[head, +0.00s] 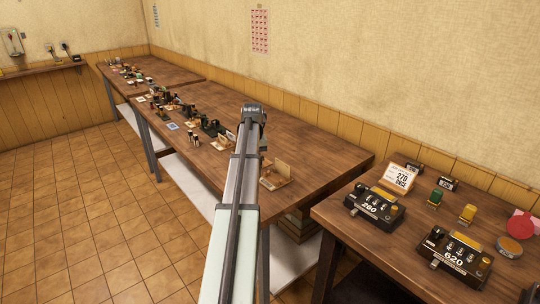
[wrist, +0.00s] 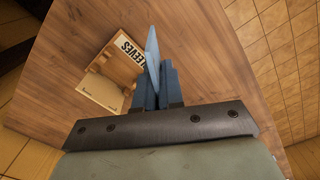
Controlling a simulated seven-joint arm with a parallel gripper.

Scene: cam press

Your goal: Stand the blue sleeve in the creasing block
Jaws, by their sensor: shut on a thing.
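The blue sleeve (wrist: 152,48) shows in the wrist view as a thin, light-blue piece seen nearly edge-on. My gripper (wrist: 155,80) is shut on it, and the sleeve sticks out beyond the dark fingertips. It appears to be held above the wooden table, apart from the holder beside it. In the head view my arm hides most of the gripper, and I cannot make out the sleeve there. I cannot identify the creasing block with certainty in either view.
A wooden holder labelled "SLEEVES" (wrist: 100,88) lies left of my fingers; a similar wooden holder (head: 276,182) stands right of my arm in the head view. Several small items crowd the table's far part. A nearer table holds black boxes (head: 374,206). Bare tabletop (head: 310,150) lies toward the wall.

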